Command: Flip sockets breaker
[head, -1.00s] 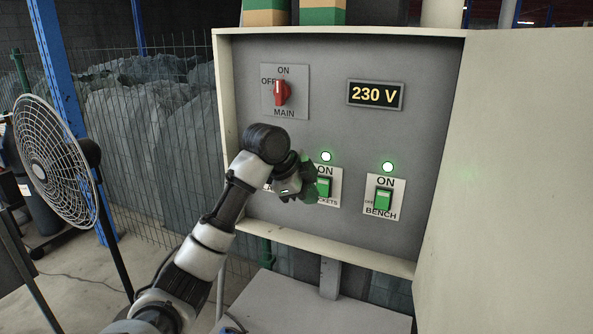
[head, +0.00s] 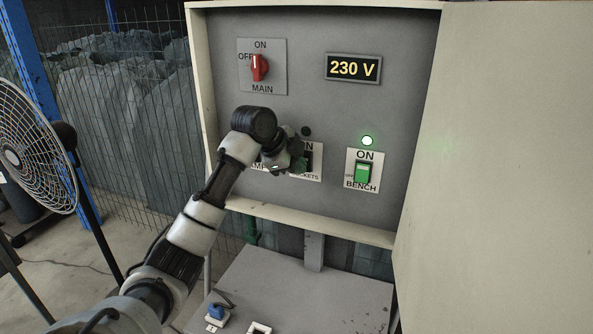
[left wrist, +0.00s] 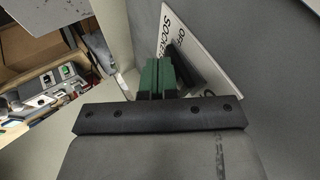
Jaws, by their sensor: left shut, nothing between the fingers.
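The sockets breaker (head: 309,160) is on the grey panel, left of the bench breaker. Its rocker looks dark and the lamp (head: 306,131) above it is unlit. My left gripper (head: 298,158) is in front of it and hides its left part. In the left wrist view, the shut green fingers (left wrist: 158,68) are empty, beside the dark rocker (left wrist: 187,64) on the white sockets plate (left wrist: 184,32). I cannot tell whether they touch it. My right gripper is not in view.
The bench breaker (head: 362,172) is green under a lit lamp (head: 367,141). The red main switch (head: 260,68) and the 230 V display (head: 353,68) are above. Another plate is partly hidden behind my left gripper. The open cabinet door (head: 500,150) fills the right side.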

